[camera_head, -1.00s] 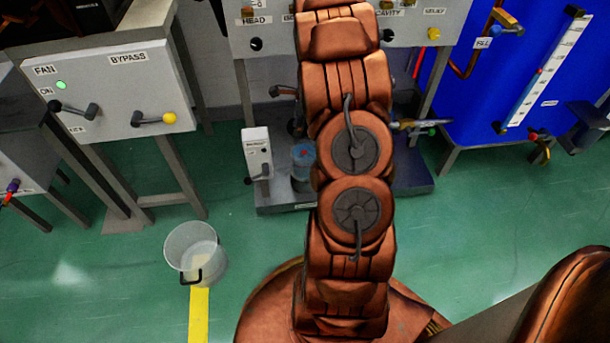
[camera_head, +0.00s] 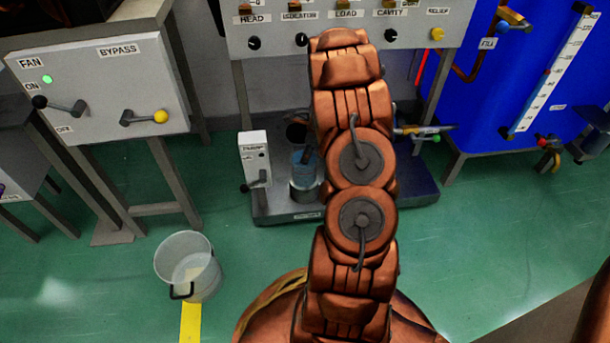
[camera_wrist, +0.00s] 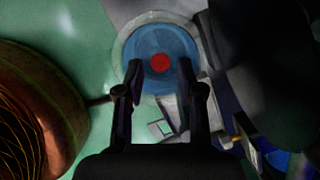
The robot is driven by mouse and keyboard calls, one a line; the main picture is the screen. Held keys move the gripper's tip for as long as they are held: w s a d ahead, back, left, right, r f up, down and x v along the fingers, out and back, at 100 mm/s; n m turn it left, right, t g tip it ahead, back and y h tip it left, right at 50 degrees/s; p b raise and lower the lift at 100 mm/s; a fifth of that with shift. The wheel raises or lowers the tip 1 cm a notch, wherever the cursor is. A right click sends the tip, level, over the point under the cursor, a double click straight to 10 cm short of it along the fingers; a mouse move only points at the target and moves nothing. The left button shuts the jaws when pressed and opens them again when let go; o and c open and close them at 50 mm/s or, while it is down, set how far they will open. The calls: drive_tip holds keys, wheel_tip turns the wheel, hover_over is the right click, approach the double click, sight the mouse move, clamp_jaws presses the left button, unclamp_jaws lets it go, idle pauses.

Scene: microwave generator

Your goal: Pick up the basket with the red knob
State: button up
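The blue basket (camera_head: 304,168) sits low on the floor-level platform in the head view, beside a small white box. In the wrist view the basket (camera_wrist: 150,48) appears from above as a blue disc inside a clear round rim. Its red knob (camera_wrist: 160,63) is in the middle. My gripper (camera_wrist: 161,72) is open, with its two dark fingers on either side of the knob in the picture. I see no contact with the knob, and the distance to it is hard to judge. In the head view my arm hides most or all of my gripper.
A clear bucket with a dark handle (camera_head: 188,266) stands on the green floor at left. The white switch box (camera_head: 254,160) is left of the basket. A labelled panel (camera_head: 345,25) rises above the platform (camera_head: 280,213). A blue tank (camera_head: 510,100) stands at right.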

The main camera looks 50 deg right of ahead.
drive_tip(key=shift+x, duration=1.15)
clamp_jaws()
